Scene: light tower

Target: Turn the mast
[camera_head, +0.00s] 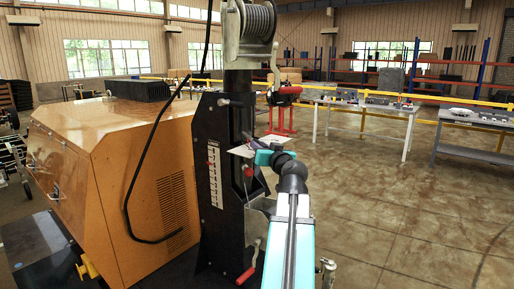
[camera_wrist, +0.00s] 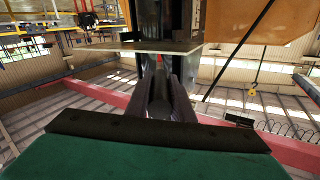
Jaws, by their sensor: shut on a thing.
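The black mast (camera_head: 225,160) stands upright beside the orange housing, with a white label strip on its face. It fills the top middle of the wrist view (camera_wrist: 165,18). My gripper (camera_head: 252,153) reaches the mast's right side at mid height, by a thin pale plate (camera_head: 242,151). In the wrist view my gripper's dark fingers (camera_wrist: 162,95) are close together on a small part at the mast, just below the plate (camera_wrist: 160,47). The fingers mostly hide that part, and I cannot tell its shape. A red knob (camera_head: 248,172) sits just below my gripper.
A cable winch (camera_head: 257,20) tops the mast, with a red-handled crank at its right. Another red-handled crank (camera_head: 247,275) is low on the mast. The orange housing (camera_head: 125,170) blocks the left, and a black cable hangs before it. Open floor (camera_head: 420,220) lies right, before workbenches.

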